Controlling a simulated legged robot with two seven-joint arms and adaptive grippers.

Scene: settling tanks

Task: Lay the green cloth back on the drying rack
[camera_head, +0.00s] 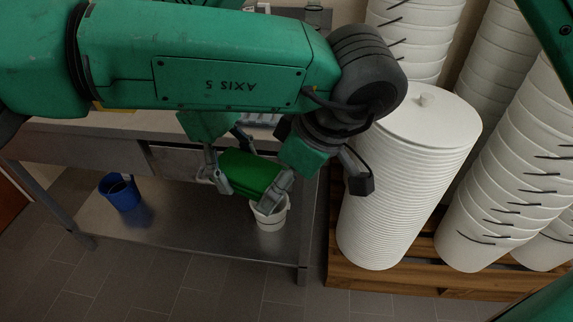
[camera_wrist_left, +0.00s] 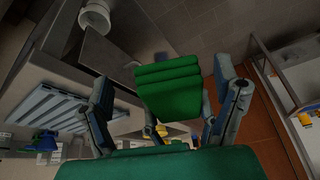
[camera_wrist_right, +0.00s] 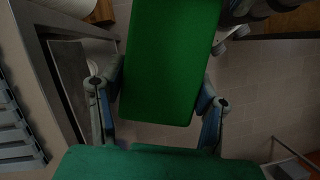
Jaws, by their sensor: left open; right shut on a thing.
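A folded green cloth (camera_head: 250,174) is held above the lower shelf, in front of the bench. My right gripper (camera_head: 243,181) is shut on it, and the cloth stretches out beyond the fingers in the right wrist view (camera_wrist_right: 170,60). In the left wrist view the cloth's layered end (camera_wrist_left: 168,85) lies between the spread fingers of my open left gripper (camera_wrist_left: 163,78); I cannot tell if they touch it. The grey-blue slatted drying rack (camera_wrist_left: 48,98) shows at the left of that view and at the left edge of the right wrist view (camera_wrist_right: 15,135). My arm hides most of it from the head camera.
A metal bench (camera_head: 105,122) has a lower shelf (camera_head: 165,225) with a blue bucket (camera_head: 121,194) and a white bucket (camera_head: 269,214). Tall stacks of white buckets (camera_head: 405,180) stand on a wooden pallet (camera_head: 385,284) at right. The tiled floor in front is clear.

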